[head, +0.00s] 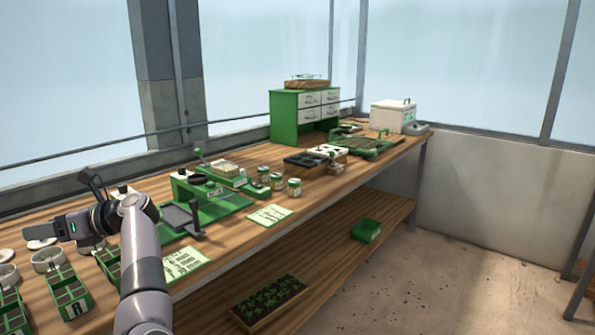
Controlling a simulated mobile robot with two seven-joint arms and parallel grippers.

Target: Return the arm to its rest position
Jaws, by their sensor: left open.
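My left arm rises from the bottom edge at the left and bends at a dark wrist joint. My left gripper (58,228) is above the near left part of the wooden bench (335,180), turned toward the left edge of the view. It is open, and I see nothing held in it. Its fingertips are hard to make out against the bench items. My right gripper is out of view.
Green seed trays (68,291) and white round dishes lie below my left arm. A green seeder (213,207), paper cards (270,215) and jars (294,187) stand along the bench. A green drawer cabinet (285,118) and white box (392,116) stand farther back. The floor at right is open.

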